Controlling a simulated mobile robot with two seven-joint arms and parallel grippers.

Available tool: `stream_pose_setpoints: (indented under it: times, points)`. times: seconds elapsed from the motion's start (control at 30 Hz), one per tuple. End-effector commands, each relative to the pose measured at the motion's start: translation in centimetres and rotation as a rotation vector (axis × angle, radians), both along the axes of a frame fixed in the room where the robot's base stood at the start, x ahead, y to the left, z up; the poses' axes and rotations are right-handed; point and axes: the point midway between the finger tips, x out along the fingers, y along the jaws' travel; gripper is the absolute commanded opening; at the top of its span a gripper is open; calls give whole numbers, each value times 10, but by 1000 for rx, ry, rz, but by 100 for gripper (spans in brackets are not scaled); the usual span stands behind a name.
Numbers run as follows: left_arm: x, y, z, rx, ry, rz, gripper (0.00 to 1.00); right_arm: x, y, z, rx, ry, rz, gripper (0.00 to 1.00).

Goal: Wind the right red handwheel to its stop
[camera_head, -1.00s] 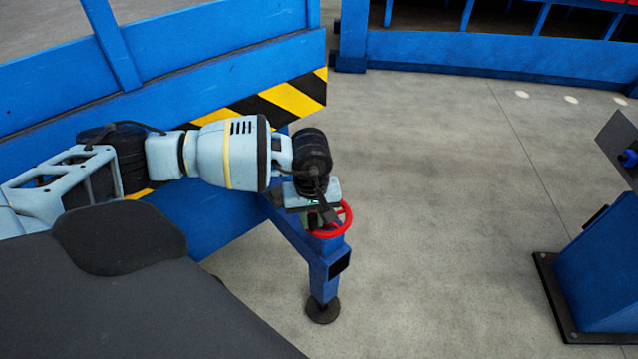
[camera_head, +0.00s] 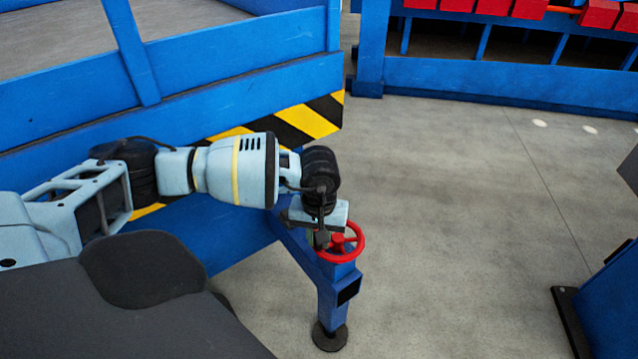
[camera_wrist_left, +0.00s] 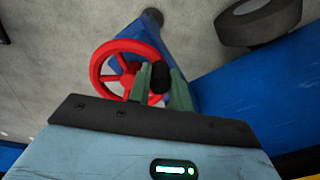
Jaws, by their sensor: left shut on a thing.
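The red handwheel (camera_head: 358,240) sits on top of a blue leg post (camera_head: 338,295) at the corner of the blue trailer-like frame. My left gripper (camera_head: 321,239) is over the left side of its rim, with the hand partly covering the wheel. In the left wrist view the red rim and spokes of the handwheel (camera_wrist_left: 98,68) show to the left of the green fingers. My left gripper (camera_wrist_left: 160,76) is shut on a black knob (camera_wrist_left: 160,78) at the wheel's edge. My right gripper is not in view.
The blue frame (camera_head: 240,95) with a black-and-yellow striped end fills the left, close behind my arm. A blue rack with red blocks (camera_head: 527,9) stands at the back. Another blue structure (camera_head: 608,305) is at the right edge. The concrete floor between is clear.

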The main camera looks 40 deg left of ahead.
Motion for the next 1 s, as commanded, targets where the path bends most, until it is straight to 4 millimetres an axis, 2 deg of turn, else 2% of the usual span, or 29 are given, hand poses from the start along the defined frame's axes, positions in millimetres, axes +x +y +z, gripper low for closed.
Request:
stream_pose_setpoints:
  times: [0.03,0.07,0.2,0.57,1.0]
  points:
    - [1,2,1,4,-3,4,0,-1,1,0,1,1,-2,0]
    - [1,2,1,4,-3,4,23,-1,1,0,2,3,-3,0]
    - [1,2,1,4,-2,4,41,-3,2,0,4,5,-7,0]
    - [1,1,5,1,-2,2,42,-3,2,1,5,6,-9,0]
    - [1,1,67,1,-4,3,42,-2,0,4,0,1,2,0]
